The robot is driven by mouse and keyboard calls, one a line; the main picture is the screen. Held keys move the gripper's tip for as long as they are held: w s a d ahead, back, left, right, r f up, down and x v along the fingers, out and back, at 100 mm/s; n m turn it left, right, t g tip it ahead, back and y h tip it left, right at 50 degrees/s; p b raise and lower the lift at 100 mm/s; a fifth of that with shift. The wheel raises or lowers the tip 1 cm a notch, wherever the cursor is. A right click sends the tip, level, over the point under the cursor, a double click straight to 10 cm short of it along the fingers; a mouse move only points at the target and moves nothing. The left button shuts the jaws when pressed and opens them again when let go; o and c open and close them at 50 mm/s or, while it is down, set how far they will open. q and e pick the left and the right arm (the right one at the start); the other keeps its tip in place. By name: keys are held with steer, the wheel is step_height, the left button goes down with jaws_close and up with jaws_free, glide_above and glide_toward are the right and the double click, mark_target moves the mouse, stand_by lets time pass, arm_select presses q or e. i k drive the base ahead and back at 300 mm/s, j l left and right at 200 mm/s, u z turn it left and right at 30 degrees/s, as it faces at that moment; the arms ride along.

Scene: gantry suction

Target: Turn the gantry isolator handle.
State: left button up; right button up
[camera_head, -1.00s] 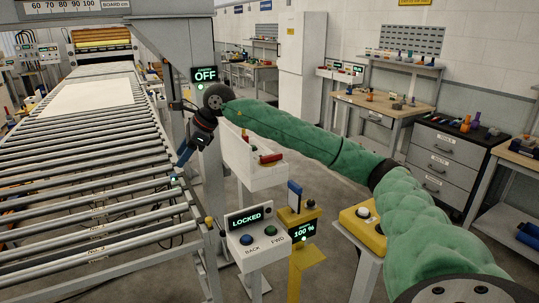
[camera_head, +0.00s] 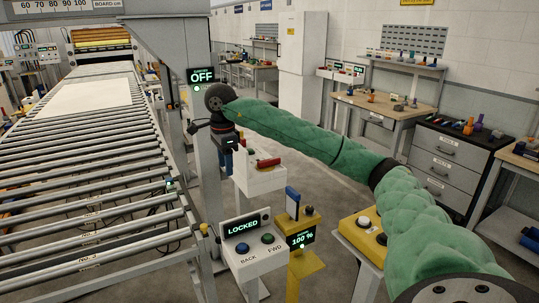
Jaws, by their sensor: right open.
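A red handle (camera_head: 268,163) lies on top of a white box (camera_head: 262,182) on a stand, right of the gantry post. I cannot tell for sure that this is the isolator handle. A small display (camera_head: 201,76) on the gantry reads OFF. My right gripper (camera_head: 226,168) points down just left of the white box, in front of the post. Its blue fingers are open and appear empty, apart from the red handle. The gripper and wrist hide part of the box's left side. My left gripper is out of view.
A roller conveyor (camera_head: 95,185) with a white board (camera_head: 85,98) fills the left. A LOCKED console (camera_head: 250,247) with BACK and FWD buttons and a yellow 100 % post (camera_head: 300,238) stand in front. Workbenches (camera_head: 380,118) line the right wall.

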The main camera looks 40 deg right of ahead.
mark_target(275, 161)
steer(key=i+l, duration=0.15)
steer(key=l, duration=0.2)
steer(key=i+l, duration=0.1)
steer(key=l, duration=0.25)
steer(key=i+l, duration=0.15)
steer(key=l, duration=0.2)
steer(key=i+l, duration=0.15)
steer(key=l, duration=0.15)
steer(key=i+l, duration=0.15)
steer(key=l, duration=0.2)
